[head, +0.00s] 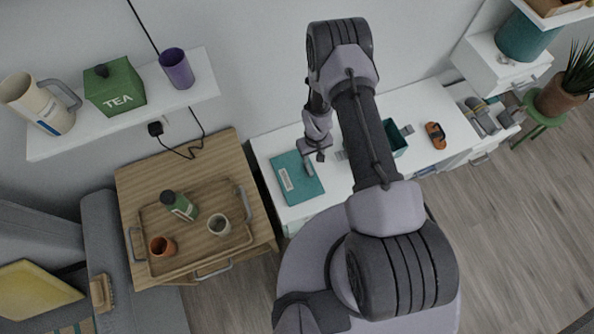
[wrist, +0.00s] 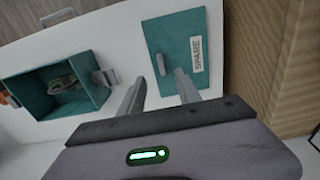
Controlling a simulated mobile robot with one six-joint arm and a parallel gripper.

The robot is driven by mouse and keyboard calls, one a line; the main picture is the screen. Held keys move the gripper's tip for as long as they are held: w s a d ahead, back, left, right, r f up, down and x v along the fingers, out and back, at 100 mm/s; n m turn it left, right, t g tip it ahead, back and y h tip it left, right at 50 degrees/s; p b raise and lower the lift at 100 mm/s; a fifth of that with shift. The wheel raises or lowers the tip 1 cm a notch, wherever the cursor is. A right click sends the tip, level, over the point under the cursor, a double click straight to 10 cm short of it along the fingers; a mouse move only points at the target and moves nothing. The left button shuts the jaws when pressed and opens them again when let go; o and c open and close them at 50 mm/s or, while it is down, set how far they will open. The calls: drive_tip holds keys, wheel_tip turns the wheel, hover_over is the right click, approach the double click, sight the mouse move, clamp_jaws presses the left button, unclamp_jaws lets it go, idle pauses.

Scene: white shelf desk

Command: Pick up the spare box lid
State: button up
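The spare box lid (head: 291,181) is a flat teal panel with a white label, lying on the white desk at its left end. In the wrist view the lid (wrist: 193,28) shows a label reading SPARE and a small grey handle (wrist: 161,64). My gripper (head: 314,157) is over the lid's upper right part in the head view. In the wrist view my gripper (wrist: 160,88) has its two fingers apart, with nothing between them. The fingertips point toward the lid and its handle; whether they touch it, I cannot tell.
An open teal box (wrist: 58,85) with grey side handles and something inside stands on the desk (head: 425,105) beside the lid. An orange object (head: 436,134) lies farther right. A wooden side table (head: 142,180) with a tray stands left of the desk.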

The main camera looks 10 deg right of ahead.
drive_tip(key=b, duration=0.3)
hover_over(311, 172)
drive_tip(key=f, duration=0.9)
drive_tip(key=shift+s+f, duration=0.25)
drive_tip(key=shift+f, duration=0.1)
drive_tip(key=f+b, duration=0.1)
drive_tip(key=f, duration=0.1)
drive_tip(key=f+b, duration=0.1)
drive_tip(key=f, duration=0.1)
drive_tip(key=f+b, duration=0.1)
drive_tip(key=f, duration=0.1)
drive_tip(key=shift+w+a, duration=0.1)
drive_tip(key=shift+w, duration=0.25)
drive_tip(key=shift+r, duration=0.15)
clamp_jaws()
